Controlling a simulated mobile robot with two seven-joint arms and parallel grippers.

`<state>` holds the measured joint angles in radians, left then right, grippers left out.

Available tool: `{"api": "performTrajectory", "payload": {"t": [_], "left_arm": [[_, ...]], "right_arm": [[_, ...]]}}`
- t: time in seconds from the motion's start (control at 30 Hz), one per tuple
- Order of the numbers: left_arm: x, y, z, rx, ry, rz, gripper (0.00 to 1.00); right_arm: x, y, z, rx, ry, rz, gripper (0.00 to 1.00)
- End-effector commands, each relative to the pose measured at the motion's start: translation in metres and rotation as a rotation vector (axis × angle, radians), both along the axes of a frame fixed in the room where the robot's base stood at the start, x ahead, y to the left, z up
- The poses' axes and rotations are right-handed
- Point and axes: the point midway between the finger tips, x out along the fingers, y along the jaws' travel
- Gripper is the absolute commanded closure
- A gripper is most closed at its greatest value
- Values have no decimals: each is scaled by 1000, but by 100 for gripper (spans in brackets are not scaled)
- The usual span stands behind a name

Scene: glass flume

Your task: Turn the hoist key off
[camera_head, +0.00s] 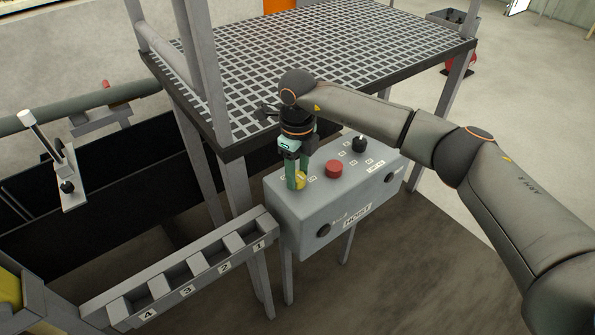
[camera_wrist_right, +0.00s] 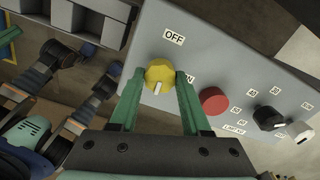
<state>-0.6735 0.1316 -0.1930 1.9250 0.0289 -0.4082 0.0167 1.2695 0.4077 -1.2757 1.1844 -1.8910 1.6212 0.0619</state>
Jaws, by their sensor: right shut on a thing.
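The hoist key is a round yellow knob (camera_wrist_right: 160,74) on the top of the grey hoist box (camera_head: 343,207). It also shows in the head view (camera_head: 300,180), partly covered by my gripper. My right gripper (camera_wrist_right: 159,78) is shut on the key, with one green finger on each side of it. A pale mark on the key points toward the bottom of the wrist picture, slightly left. The OFF label (camera_wrist_right: 174,37) is above the key. The ON label (camera_wrist_right: 189,79) is at its right, partly hidden by a finger.
On the same panel are a red button (camera_head: 334,169) and a black selector knob (camera_head: 359,144), right of the key. A grey rack with numbered slots (camera_head: 187,272) stands left of the box. A grating platform (camera_head: 350,50) rises behind, close to my right wrist.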

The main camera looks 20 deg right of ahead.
Motion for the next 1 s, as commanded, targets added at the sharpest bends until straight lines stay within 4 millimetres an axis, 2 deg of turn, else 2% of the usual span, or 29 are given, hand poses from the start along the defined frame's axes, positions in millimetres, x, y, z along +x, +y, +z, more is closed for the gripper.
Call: {"api": "performTrajectory", "payload": {"t": [0.33, 0.83, 0.87, 1.0], "left_arm": [[1, 1, 1, 2, -2, 1, 100], [0, 2, 0, 4, -1, 3, 100], [0, 2, 0, 4, -1, 3, 100], [0, 3, 0, 4, 0, 3, 100]], "right_arm": [[0, 0, 1, -1, -1, -122, 100], [1, 0, 1, 0, -1, -139, 100], [1, 0, 1, 0, -1, -139, 50], [0, 0, 1, 0, -1, -138, 35]]}}
